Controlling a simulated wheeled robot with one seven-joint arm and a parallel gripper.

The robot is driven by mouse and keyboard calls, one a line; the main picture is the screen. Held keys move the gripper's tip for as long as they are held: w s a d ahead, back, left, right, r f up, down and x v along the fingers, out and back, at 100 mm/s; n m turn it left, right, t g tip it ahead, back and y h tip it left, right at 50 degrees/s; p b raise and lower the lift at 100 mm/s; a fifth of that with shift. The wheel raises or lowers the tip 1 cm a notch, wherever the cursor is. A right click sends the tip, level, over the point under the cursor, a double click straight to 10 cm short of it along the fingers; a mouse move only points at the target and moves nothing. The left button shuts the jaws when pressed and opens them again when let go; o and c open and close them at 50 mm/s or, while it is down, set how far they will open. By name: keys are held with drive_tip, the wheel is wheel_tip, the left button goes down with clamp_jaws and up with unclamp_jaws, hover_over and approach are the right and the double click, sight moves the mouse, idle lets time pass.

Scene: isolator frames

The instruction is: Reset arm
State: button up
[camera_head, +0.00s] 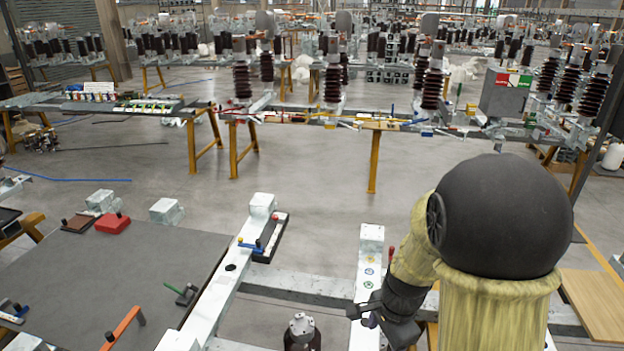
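My arm, with a large black rounded joint and cream covering, fills the right foreground and is bent. My gripper (366,312) is small and dark at the arm's lower left end. It shows over the lower part of the right white beam (371,243) of the near isolator frame. Whether it touches the beam, and whether its fingers are open or shut, I cannot tell. I see no object clearly held in it.
A left white beam (232,266) and a cross beam (295,285) form the near frame. A dark insulator top (301,334) stands between the beams. A grey table (95,285) with tools lies left. Open floor (310,185) separates this from further frames on yellow trestles (375,160).

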drive_tip(key=s+r+n+t, duration=0.1)
drive_tip(key=s+r+n, duration=0.3)
drive_tip(key=n, duration=0.9)
drive_tip(key=shift+s+r+n+t+h, duration=0.3)
drive_tip(key=shift+s+r+n+h, duration=0.1)
drive_tip(key=shift+s, duration=0.45)
drive_tip(key=shift+d, duration=0.1)
